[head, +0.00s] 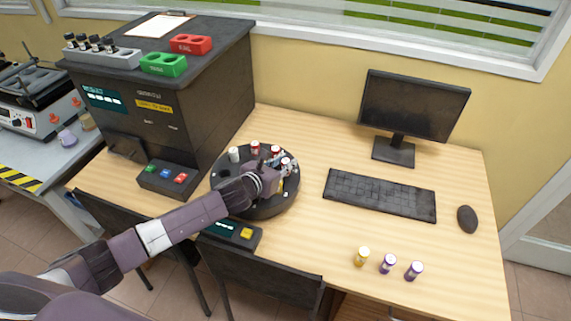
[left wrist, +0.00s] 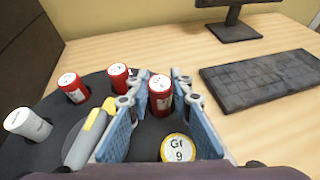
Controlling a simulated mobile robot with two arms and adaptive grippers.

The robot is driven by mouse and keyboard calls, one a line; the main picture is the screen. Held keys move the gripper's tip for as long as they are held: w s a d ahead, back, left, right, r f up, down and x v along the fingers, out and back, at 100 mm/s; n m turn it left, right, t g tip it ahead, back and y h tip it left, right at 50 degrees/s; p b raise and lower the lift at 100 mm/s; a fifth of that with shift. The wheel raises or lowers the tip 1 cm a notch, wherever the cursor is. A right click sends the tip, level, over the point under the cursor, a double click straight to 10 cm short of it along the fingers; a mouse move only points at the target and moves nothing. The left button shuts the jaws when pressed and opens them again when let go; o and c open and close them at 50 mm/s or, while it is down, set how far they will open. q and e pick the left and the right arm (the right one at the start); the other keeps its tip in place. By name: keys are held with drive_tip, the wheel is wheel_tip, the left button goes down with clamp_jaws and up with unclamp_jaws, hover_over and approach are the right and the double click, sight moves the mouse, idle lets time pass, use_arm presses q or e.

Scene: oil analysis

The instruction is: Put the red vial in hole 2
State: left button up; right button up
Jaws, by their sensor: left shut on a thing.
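The round dark carousel (head: 226,187) stands on the desk and holds several vials. My left gripper (head: 278,170) is over its right side. In the left wrist view, my left gripper (left wrist: 158,108) is shut on a red vial (left wrist: 160,97) with a white cap, upright between the blue finger pads. Two other red vials (left wrist: 73,88) (left wrist: 118,76) stand in the carousel to the left of it. A white vial (left wrist: 28,125) stands further left. A yellow-capped vial marked Gr 9 (left wrist: 178,149) is just below the held vial. Hole numbers cannot be read.
A keyboard (head: 380,194), monitor (head: 413,105) and mouse (head: 467,219) are to the right. A yellow vial (head: 362,257) and two purple ones (head: 388,263) (head: 414,270) stand near the front edge. A dark machine (head: 150,110) is at the left. The desk between keyboard and front vials is clear.

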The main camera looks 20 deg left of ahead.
use_arm(q)
drive_tip(key=shift+f, duration=0.35)
drive_tip(key=shift+f, duration=0.1)
drive_tip(key=o, duration=0.9)
drive_tip(key=shift+o, duration=0.2)
drive_tip(key=shift+s, duration=0.1)
drive_tip(key=v, duration=1.2)
